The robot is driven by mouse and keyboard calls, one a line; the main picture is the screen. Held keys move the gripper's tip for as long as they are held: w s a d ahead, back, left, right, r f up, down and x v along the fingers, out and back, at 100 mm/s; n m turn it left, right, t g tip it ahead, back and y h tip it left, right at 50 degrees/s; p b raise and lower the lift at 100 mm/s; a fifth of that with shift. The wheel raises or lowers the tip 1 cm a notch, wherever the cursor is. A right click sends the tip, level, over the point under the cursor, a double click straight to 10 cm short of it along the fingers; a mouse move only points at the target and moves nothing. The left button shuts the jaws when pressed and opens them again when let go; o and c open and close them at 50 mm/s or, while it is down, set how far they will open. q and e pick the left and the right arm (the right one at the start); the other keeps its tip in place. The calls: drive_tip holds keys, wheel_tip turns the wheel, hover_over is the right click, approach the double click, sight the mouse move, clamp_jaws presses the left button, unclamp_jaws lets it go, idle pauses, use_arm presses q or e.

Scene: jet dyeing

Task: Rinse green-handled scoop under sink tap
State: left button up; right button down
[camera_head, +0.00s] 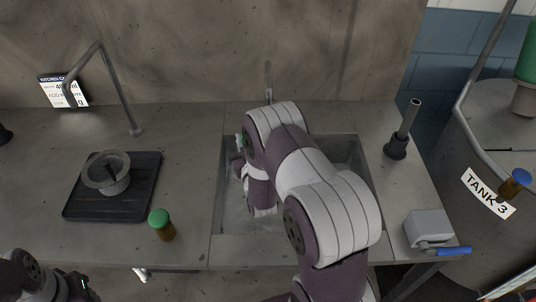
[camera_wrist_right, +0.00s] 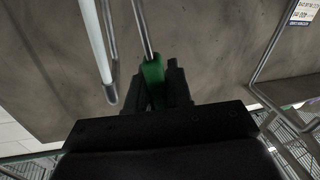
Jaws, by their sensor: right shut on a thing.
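My right gripper (camera_wrist_right: 156,88) is shut on the green handle of the scoop (camera_wrist_right: 152,72) in the right wrist view. A thin metal shaft runs up from the handle and out of the frame, so the scoop's bowl is not seen. In the head view my right arm reaches over the sink (camera_head: 228,228) and covers much of the basin; a bit of green shows at its left side. The upright sink tap (camera_head: 268,80) stands behind the basin. A pale bar beside the shaft in the wrist view may be tap or water; I cannot tell. My left gripper (camera_head: 75,290) is at the lower left edge, partly cut off.
A green-capped jar (camera_head: 162,226) is near the front edge. A bent metal tube (camera_head: 122,95) rises at the back left. A grey box (camera_head: 427,226) with a blue handle sits at right.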

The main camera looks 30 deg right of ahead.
drive_tip(key=shift+r, duration=0.1)
idle(0.4)
drive_tip(key=s+a+r+p, duration=0.3)
drive_tip(key=r+p, duration=0.1)
drive_tip(key=shift+s+a, duration=0.3)
drive_tip(key=shift+f, duration=0.15)
drive_tip(key=a+f+n+y, duration=0.3)
drive_tip(key=a+f+y, duration=0.2)
drive_tip(key=a+f, duration=0.1)
drive_tip(key=shift+s+a+n+t+y, duration=0.3)
drive_tip(key=shift+s+a+t, duration=0.15)
drive_tip(key=shift+a, duration=0.3)
